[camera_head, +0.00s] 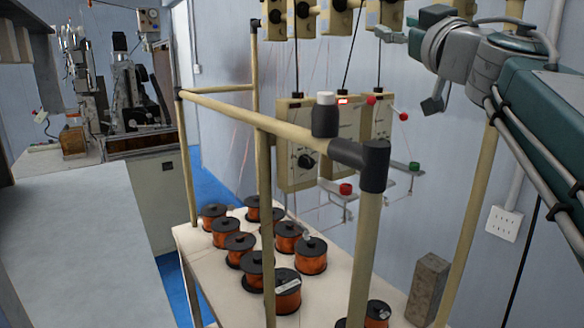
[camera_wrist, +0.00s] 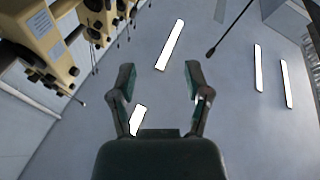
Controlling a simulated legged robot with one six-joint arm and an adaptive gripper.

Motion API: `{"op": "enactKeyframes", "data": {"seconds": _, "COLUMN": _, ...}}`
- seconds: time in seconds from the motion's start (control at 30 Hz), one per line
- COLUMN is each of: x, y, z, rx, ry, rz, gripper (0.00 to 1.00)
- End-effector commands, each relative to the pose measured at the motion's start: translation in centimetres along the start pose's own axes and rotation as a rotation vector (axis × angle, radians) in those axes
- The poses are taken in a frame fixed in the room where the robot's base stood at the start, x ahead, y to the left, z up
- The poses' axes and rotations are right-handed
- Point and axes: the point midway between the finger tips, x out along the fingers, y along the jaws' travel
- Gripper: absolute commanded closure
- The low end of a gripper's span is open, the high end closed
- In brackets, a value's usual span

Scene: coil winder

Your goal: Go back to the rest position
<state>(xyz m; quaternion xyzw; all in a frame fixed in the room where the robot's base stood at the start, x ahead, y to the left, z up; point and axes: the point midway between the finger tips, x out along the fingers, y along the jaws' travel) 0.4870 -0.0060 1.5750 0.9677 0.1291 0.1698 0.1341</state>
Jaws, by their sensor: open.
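My gripper (camera_wrist: 159,84) shows in the wrist view with its two dark green fingers spread apart. It is open, and nothing is held between the fingers. The wrist view looks up at a grey ceiling with bright light strips. In the head view my arm comes in from the right edge, and its wrist end is at the upper right, above the coil winder's frame (camera_head: 265,125). It appears clear of the spools below.
Several copper wire spools (camera_head: 311,257) stand on a pale table (camera_head: 203,262). Yellow tensioner boxes (camera_head: 294,166) hang behind the frame, with more overhead (camera_wrist: 38,42). A grey-brown block (camera_head: 428,288) stands at the table's right. A machine (camera_head: 133,85) stands back left.

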Motion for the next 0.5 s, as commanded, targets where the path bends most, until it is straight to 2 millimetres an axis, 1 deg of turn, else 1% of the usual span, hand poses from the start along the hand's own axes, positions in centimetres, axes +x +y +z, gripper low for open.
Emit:
{"op": "enactKeyframes", "data": {"seconds": 0.07, "x": -1.2, "y": 0.3, "z": 0.9, "rx": 0.024, "ry": -0.007, "rz": 0.086, "gripper": 0.37}}
{"op": "enactKeyframes", "data": {"seconds": 0.17, "x": -2.9, "y": 0.9, "z": 2.7, "rx": 0.053, "ry": -0.047, "rz": 0.198, "gripper": 0.37}}
{"op": "enactKeyframes", "data": {"seconds": 0.27, "x": -4.9, "y": 1.2, "z": 5.4, "rx": 0.083, "ry": -0.122, "rz": 0.299, "gripper": 0.37}}
{"op": "enactKeyframes", "data": {"seconds": 0.37, "x": -7.3, "y": 0.9, "z": 8.7, "rx": 0.116, "ry": -0.227, "rz": 0.383, "gripper": 0.37}}
{"op": "enactKeyframes", "data": {"seconds": 0.47, "x": -10.2, "y": 0.1, "z": 12.5, "rx": 0.149, "ry": -0.359, "rz": 0.444, "gripper": 0.37}}
{"op": "enactKeyframes", "data": {"seconds": 0.5, "x": -11.4, "y": -0.4, "z": 14.0, "rx": 0.161, "ry": -0.417, "rz": 0.460, "gripper": 0.37}}
